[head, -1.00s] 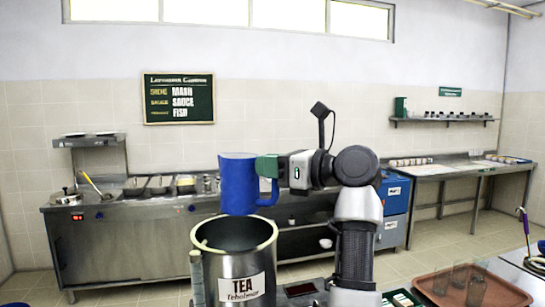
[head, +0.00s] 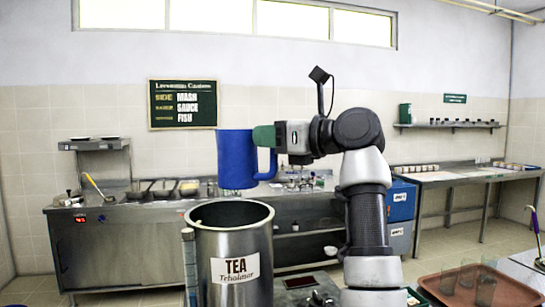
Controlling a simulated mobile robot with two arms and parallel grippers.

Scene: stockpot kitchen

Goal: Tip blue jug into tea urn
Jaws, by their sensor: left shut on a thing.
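The blue jug (head: 236,160) is upright, held in the air just above the far rim of the tea urn in the picture. My left gripper (head: 265,137), with green fingers, is shut on the jug at its upper right side, by the handle. The tea urn (head: 236,250) is a tall open metal cylinder with a TEA label, below the jug; its lower end is cut off by the frame. Its mouth (head: 230,203) faces up, and its bottom inside is hidden. What the jug holds cannot be seen. My right gripper is not in view.
A brown tray (head: 440,288) with several glasses lies at lower right. A steel counter (head: 110,240) with pans runs along the back wall, and another steel table (head: 470,173) stands at the back right. The air around the jug is clear.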

